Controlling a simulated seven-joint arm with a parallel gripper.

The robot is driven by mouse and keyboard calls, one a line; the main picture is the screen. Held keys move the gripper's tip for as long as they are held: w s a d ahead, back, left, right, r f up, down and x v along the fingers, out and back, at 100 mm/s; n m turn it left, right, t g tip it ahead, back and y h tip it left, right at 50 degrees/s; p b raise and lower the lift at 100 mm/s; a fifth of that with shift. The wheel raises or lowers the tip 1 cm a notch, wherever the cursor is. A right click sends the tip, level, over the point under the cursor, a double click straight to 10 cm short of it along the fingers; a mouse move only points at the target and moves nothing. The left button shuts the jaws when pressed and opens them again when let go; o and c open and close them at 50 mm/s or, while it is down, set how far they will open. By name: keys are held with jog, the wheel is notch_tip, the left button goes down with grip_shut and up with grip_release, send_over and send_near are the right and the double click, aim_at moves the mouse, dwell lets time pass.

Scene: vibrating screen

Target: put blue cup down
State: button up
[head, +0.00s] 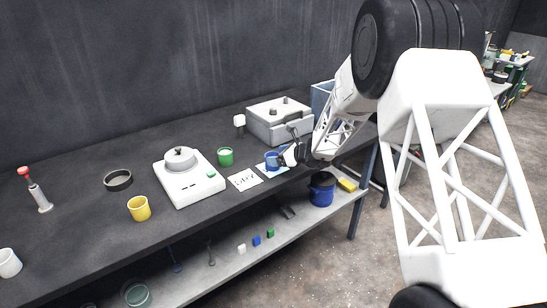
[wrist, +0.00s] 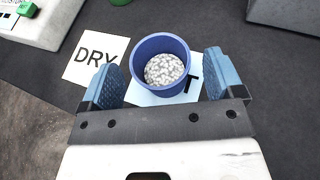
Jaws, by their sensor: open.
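The blue cup (wrist: 160,86) stands upright on a pale blue card, with grey-white granules inside. The card (wrist: 146,98) shows a "T" beside the cup; the rest of its lettering is hidden. My gripper (wrist: 168,80) is open, with one blue finger pad on each side of the cup. A gap shows between the cup and each pad. In the head view the cup (head: 272,158) stands near the bench's front edge, with my gripper (head: 287,157) at its right side.
A white card marked "DRY" (head: 245,179) lies left of the cup. A green cup (head: 225,157), a white scale (head: 188,186) and a yellow cup (head: 139,209) stand farther left. A grey box-shaped machine (head: 279,128) stands behind. A lower shelf (head: 290,229) holds a blue bucket.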

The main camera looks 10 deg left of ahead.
jog(key=v, duration=0.9)
jog(key=shift+d+r, duration=0.1)
jog(key=shift+d, duration=0.05)
dwell(0.5)
jog(key=s+d+r+n+g+h, duration=0.1)
jog(key=s+d+r+n, duration=0.1)
jog(key=s+r+n, duration=0.45)
jog(key=s+d+r+n+g+h, duration=0.1)
jog(key=s+d+r+h, duration=0.15)
jog(key=s, duration=0.65)
jog(key=s+d+r+n+g+h, duration=0.1)
jog(key=s+d+r+n, duration=0.2)
jog(key=s+r, duration=0.4)
jog(key=s+d+n+h, duration=0.4)
jog(key=s+d+n, duration=0.2)
jog(key=s, duration=1)
jog(key=s+d+r+n+h, duration=0.1)
jog(key=s+d+n+h, duration=0.3)
jog(key=s+d, duration=0.5)
jog(key=s+n, duration=0.1)
jog(key=s, duration=0.6)
jog(key=shift+s+r+n+t, duration=0.25)
jog(key=shift+n+t, duration=0.05)
jog(key=shift+n, duration=0.05)
